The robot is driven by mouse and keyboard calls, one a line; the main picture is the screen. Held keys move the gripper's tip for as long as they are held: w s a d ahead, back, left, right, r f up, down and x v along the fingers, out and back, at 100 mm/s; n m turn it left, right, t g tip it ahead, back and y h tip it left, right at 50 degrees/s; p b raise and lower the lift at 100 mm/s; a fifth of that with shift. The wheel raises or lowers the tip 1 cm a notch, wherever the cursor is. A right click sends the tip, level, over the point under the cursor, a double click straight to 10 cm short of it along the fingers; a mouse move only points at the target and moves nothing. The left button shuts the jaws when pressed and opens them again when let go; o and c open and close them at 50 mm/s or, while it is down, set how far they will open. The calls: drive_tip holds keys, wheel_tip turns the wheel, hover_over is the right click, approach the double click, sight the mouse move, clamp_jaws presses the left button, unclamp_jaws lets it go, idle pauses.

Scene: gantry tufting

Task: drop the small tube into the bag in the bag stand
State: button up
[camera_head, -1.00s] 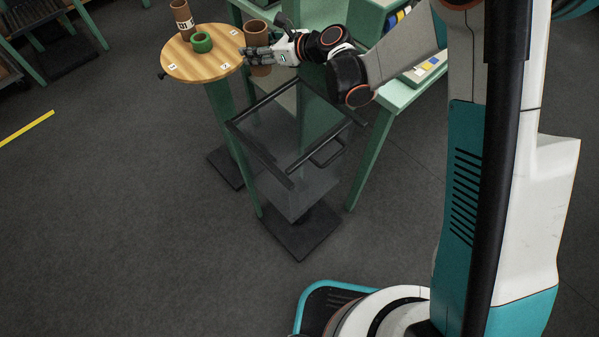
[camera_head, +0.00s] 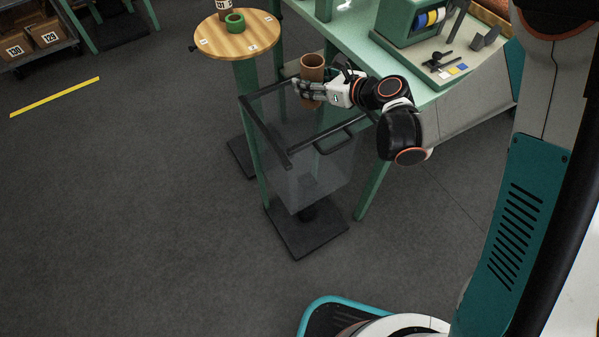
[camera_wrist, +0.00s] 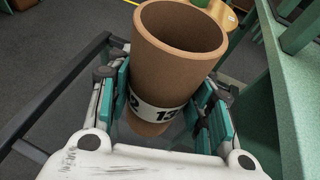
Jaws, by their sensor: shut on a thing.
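My gripper (camera_head: 311,91) is shut on a brown cardboard tube (camera_head: 312,70), held upright with its open end up. In the wrist view, my gripper (camera_wrist: 168,98) has its teal pads on both sides of the tube (camera_wrist: 175,62), at a white label with partly hidden digits. The bag stand has a black rectangular frame (camera_head: 263,133) and a clear bag (camera_head: 310,172) hanging below it. The tube is at the far side of the frame's opening and appears above it. Its lower end is partly covered by my fingers in the head view.
A round wooden table (camera_head: 217,41) behind the stand holds a green ring (camera_head: 235,23) and another labelled brown tube (camera_head: 224,7). A green workbench (camera_head: 352,32) with a device (camera_head: 410,22) stands at the right, close to the tube.

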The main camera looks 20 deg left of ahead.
drive_tip(key=shift+f+b, duration=0.65)
drive_tip(key=shift+f, duration=0.75)
drive_tip(key=o, duration=1.1)
drive_tip(key=v, duration=1.2)
